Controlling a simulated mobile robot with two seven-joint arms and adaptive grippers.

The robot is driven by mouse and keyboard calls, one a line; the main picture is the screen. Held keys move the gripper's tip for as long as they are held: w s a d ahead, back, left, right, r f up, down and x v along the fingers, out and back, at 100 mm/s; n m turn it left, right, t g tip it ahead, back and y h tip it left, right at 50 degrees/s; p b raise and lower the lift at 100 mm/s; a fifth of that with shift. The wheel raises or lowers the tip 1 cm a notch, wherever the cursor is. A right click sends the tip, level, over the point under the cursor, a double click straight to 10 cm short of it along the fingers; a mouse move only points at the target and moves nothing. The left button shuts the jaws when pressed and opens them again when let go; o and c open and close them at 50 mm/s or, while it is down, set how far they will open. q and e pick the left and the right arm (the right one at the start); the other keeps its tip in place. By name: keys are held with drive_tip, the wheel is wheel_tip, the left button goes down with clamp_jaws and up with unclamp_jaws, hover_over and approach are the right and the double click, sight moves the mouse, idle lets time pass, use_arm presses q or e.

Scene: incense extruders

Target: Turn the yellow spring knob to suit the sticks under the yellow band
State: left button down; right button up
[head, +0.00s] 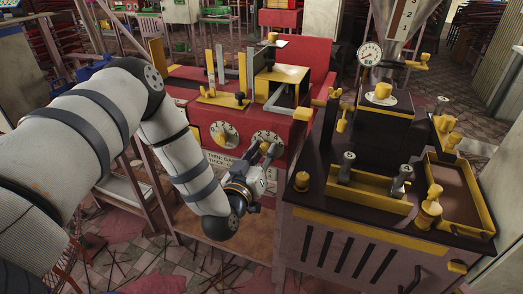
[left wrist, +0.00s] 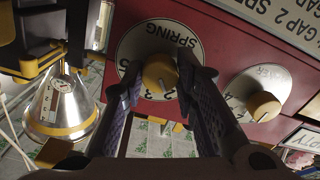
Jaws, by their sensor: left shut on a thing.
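The yellow spring knob (left wrist: 160,74) sits on a round white dial marked SPRING (left wrist: 185,50), which appears upside down in the left wrist view. Numerals show along the dial's rim, but I cannot tell which one the knob points to. My left gripper (left wrist: 162,78) has one finger on each side of the knob and is shut on it. In the head view my left gripper (head: 268,152) is at the front of the red machine (head: 310,75), in front of its right dial (head: 268,138). I cannot make out the sticks under a yellow band. My right gripper is not in view.
A second yellow knob (left wrist: 263,105) on its own dial is close beside my gripper. A dark bench (head: 375,225) with yellow trays and several upright fittings stands at right. A metal funnel (head: 395,30) hangs above it. A white label (head: 225,163) is below the dials.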

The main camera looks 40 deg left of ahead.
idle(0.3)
use_arm(q)
drive_tip(key=c, duration=1.3)
unclamp_jaws()
drive_tip(key=v, duration=1.2)
